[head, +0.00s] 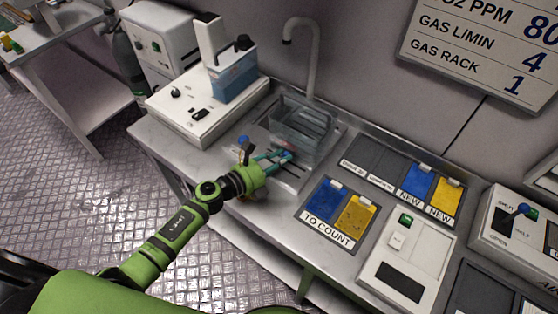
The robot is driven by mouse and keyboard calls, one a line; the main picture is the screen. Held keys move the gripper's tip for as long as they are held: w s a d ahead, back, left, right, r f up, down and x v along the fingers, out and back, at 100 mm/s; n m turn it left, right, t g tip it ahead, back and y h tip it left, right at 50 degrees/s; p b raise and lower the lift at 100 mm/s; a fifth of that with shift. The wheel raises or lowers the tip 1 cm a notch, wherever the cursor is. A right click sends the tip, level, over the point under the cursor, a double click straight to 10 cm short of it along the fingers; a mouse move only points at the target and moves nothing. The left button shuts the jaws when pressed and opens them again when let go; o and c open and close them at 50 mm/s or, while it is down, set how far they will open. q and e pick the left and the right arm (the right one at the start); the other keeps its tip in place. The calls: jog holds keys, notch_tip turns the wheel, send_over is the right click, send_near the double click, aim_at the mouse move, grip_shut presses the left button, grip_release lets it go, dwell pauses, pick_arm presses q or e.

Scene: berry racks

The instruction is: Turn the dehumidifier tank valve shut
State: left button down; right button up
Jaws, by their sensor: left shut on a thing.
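My left gripper (283,156), with teal fingers, is at the front of a clear tank (306,128) beneath a tall grey tap. The gripper is shut on a small blue part at the tank's lower front. The fingers hide most of this part, so I cannot tell for sure that it is the valve or how it is turned. A blue knob (243,140) shows just behind my left wrist; its base is hidden. My right gripper is not in view.
A white unit (212,108) with a blue container stands left of the tank. Blue and yellow count cards (340,208) lie right of the gripper. A blue-tipped lever (522,209) sits on a box marked SHUT and OPEN at far right. The bench's front strip is clear.

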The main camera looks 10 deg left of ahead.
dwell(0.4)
pick_arm(q)
jog(key=c, duration=1.1)
grip_release()
jog(key=shift+o, duration=0.2)
